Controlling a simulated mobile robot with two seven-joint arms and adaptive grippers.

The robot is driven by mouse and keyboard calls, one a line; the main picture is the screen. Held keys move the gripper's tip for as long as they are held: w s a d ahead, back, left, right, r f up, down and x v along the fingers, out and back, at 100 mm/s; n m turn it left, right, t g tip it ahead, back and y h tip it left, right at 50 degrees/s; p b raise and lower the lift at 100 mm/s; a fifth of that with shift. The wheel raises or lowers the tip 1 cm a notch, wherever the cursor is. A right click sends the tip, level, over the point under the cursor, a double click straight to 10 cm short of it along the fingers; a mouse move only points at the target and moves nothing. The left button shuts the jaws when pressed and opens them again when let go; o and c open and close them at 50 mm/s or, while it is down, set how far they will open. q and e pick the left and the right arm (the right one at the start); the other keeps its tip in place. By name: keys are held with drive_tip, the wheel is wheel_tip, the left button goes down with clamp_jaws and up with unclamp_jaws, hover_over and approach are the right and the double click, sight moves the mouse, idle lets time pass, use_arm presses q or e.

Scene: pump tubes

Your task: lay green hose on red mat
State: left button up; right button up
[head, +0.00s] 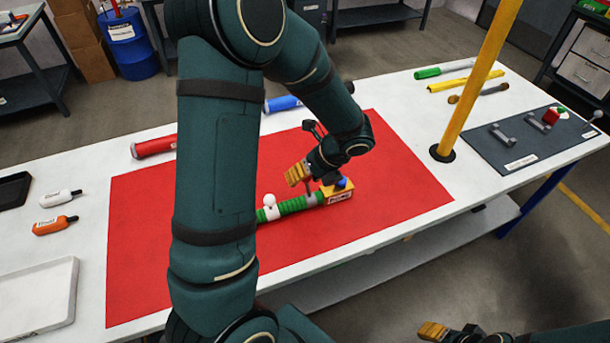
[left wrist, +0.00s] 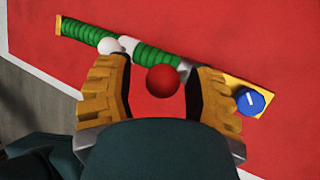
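The green hose (head: 296,206) lies on the red mat (head: 140,230), partly hidden by my left arm in the head view. In the left wrist view the hose (left wrist: 155,54) runs from upper left to lower right. It has white bands, a white ball (left wrist: 109,45) and a red ball (left wrist: 163,81). A yellow block with a blue knob (left wrist: 250,102) is at its right end. My left gripper (head: 305,172) is above the hose, its fingers apart on either side of the red ball. My right gripper (head: 434,331) shows only partly at the bottom edge.
A yellow post (head: 478,80) stands on the table right of the mat. A red tube (head: 154,147) and a blue tube (head: 284,103) lie behind the mat. A white tray (head: 68,292) is at front left, and a dark board (head: 500,147) with parts at right.

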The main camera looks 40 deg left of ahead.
use_arm(q)
drive_tip(key=p+v, duration=0.3)
drive_tip(key=v, duration=0.9)
drive_tip(key=s+d+f+n+h, duration=0.1)
drive_tip(key=d+f+n+h, duration=0.1)
drive_tip(key=d+f, duration=0.2)
drive_tip(key=s+d+f+n+h, duration=0.1)
drive_tip(key=d+f+n+h, duration=0.1)
drive_tip(key=f, duration=0.4)
drive_tip(key=s+d+f+n+h, duration=0.2)
drive_tip(key=d+f+n, duration=0.1)
drive_tip(key=d+f, duration=0.2)
drive_tip(key=shift+d+n+h, duration=0.4)
drive_tip(key=shift+d, duration=0.15)
drive_tip(key=s+d+f+n+t+h, duration=0.3)
drive_tip(key=d+f+n, duration=0.3)
drive_tip(key=n, duration=1)
wheel_tip(320, 180, down, 4)
drive_tip(key=shift+s+d+r+t, duration=0.2)
drive_tip(key=shift+s+d+t, duration=0.1)
drive_tip(key=shift+s+t, duration=0.3)
